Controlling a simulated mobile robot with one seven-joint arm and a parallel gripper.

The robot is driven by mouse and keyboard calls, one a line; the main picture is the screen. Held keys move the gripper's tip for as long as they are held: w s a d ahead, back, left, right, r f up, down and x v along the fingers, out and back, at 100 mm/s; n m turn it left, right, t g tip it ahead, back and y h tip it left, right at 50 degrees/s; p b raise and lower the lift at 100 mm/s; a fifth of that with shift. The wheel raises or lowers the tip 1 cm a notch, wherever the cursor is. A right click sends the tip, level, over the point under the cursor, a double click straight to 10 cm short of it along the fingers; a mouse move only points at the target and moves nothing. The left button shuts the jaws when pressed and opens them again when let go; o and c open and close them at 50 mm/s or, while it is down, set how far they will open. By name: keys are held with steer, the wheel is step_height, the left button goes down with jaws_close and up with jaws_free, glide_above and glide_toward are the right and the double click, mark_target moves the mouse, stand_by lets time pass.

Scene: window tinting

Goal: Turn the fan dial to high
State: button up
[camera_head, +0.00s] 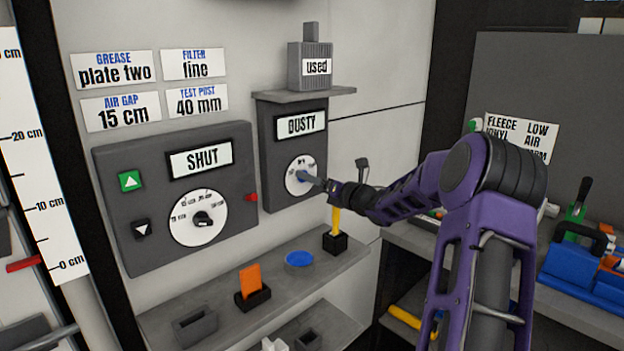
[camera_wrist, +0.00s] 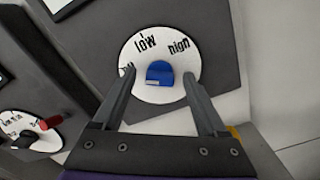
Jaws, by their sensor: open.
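The fan dial (camera_head: 299,164) is a white disc on the grey panel with the "DUSTY" display. In the wrist view its face (camera_wrist: 146,55) shows "low" at the top and "high" at the upper right; a label on the left is partly hidden by a finger. A blue knob (camera_wrist: 159,70) sits at its middle. Its setting is unclear. My gripper (camera_wrist: 158,75) is open, with one finger on each side of the knob and gaps visible on both sides. In the head view my gripper (camera_head: 312,182) reaches the dial from the right and covers part of it.
Left of the fan panel is a grey box (camera_head: 120,235) with a "SHUT" display, another dial and a red piece on its side. A small shelf (camera_head: 330,94) with a "used" block is above. A lower shelf (camera_head: 200,307) holds an orange piece, a blue disc and a yellow-handled tool.

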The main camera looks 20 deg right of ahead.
steer(key=shift+w, duration=0.2)
jaws_close()
stand_by(0.3)
